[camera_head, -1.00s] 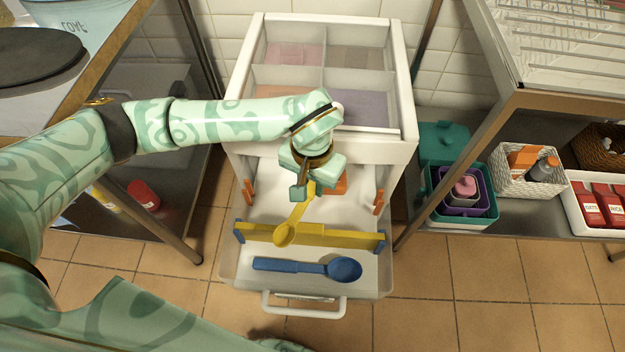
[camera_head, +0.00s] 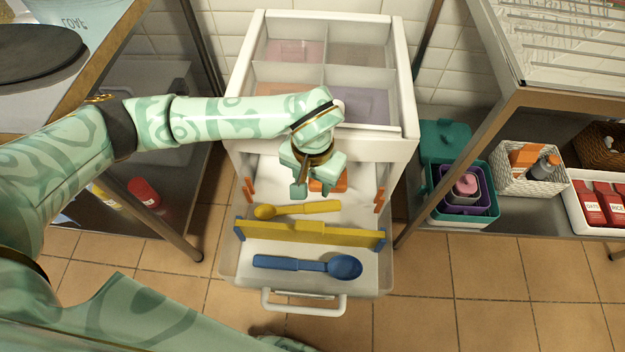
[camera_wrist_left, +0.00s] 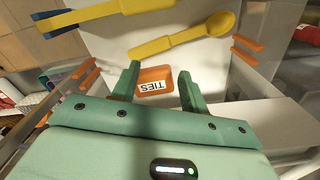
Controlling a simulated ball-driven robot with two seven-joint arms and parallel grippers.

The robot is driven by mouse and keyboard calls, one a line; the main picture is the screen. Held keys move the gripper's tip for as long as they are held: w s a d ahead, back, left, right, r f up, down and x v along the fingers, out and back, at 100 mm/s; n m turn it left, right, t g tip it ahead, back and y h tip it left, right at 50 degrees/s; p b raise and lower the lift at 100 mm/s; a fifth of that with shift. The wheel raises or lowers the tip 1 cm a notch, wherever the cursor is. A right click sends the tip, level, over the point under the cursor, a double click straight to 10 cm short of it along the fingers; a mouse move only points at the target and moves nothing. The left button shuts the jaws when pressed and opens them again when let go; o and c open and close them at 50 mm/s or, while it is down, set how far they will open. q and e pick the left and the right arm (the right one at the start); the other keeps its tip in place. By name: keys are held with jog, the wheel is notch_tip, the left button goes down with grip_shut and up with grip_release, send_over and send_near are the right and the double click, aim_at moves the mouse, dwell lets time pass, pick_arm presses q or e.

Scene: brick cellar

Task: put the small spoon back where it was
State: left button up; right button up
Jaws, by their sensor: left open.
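The small yellow spoon (camera_head: 297,209) lies flat in the open drawer (camera_head: 232,268), behind the yellow divider (camera_head: 310,237), with its bowl to the left in the head view. In the left wrist view the spoon (camera_wrist_left: 190,37) lies beyond my fingertips, apart from them. My left gripper (camera_head: 312,190) is open and empty just behind the spoon; its two fingers (camera_wrist_left: 158,78) stand apart in the wrist view. A larger blue spoon (camera_head: 310,266) lies in the front part of the drawer.
An orange block labelled "TIES" (camera_wrist_left: 155,80) is in the drawer near my left fingers. Orange holders (camera_head: 379,201) sit at the drawer sides. The unit's top has four-sided compartments (camera_head: 325,62). Shelves with bins (camera_head: 460,205) stand at right, a metal table (camera_head: 120,60) at left.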

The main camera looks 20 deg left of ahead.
pick_arm(q)
notch_tip(320, 180, up, 12)
jog(key=p, duration=0.5)
jog(key=shift+r+p, duration=0.15)
jog(key=shift+p, duration=0.15)
pick_arm(e)
jog(key=shift+m+t+y, duration=0.3)
jog(key=shift+m, duration=0.2)
jog(key=a+r, duration=0.1)
jog(key=r, duration=0.1)
jog(key=s+a+r, duration=0.1)
jog(key=r, duration=0.1)
jog(key=shift+a, duration=0.3)
jog(key=shift+f, duration=0.1)
